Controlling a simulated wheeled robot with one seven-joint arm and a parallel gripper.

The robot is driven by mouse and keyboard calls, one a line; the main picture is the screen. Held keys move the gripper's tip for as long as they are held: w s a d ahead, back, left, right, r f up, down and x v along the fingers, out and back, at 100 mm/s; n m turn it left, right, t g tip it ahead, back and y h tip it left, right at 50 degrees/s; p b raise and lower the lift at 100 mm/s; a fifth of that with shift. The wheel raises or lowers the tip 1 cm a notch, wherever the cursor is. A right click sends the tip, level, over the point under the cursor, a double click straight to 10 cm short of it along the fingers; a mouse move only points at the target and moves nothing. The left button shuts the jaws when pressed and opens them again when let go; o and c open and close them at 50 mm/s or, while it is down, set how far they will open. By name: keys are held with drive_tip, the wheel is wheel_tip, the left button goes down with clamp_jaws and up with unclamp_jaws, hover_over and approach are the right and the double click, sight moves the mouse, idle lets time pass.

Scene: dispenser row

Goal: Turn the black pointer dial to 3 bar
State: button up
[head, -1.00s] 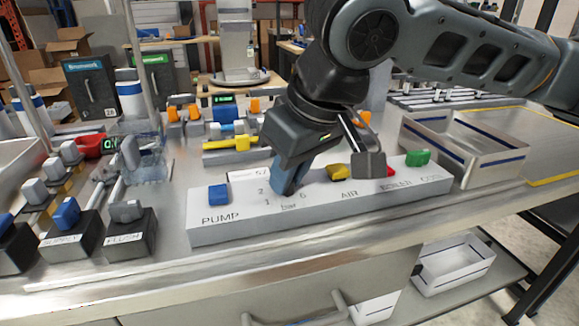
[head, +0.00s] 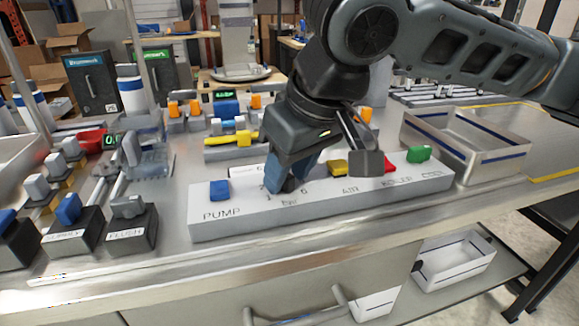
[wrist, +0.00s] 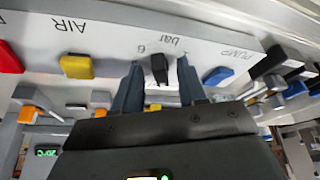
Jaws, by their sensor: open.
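The black pointer dial (wrist: 159,68) stands on the long pale panel (wrist: 215,50) between the printed 6 and 1, near the word "bar". In the wrist view it lies between the two blue-grey fingers of my gripper (wrist: 158,88), with a gap on both sides. In the head view my gripper (head: 285,188) is down at the panel (head: 330,205), and only a dark bit of the dial shows between the fingers. The fingers hide part of the scale there. I cannot tell which number the pointer marks.
On the same panel, a blue knob (head: 219,191) labelled PUMP is to the left. A yellow knob (head: 338,168), a red knob (head: 390,168) and a green knob (head: 419,154) are to the right. A metal tray (head: 480,165) stands further right. Dispenser levers (head: 128,207) are at left.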

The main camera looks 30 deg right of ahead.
drive_tip(key=p+v, duration=0.1)
drive_tip(key=v, duration=0.6)
drive_tip(key=shift+r, duration=0.35)
drive_tip(key=shift+s, duration=0.15)
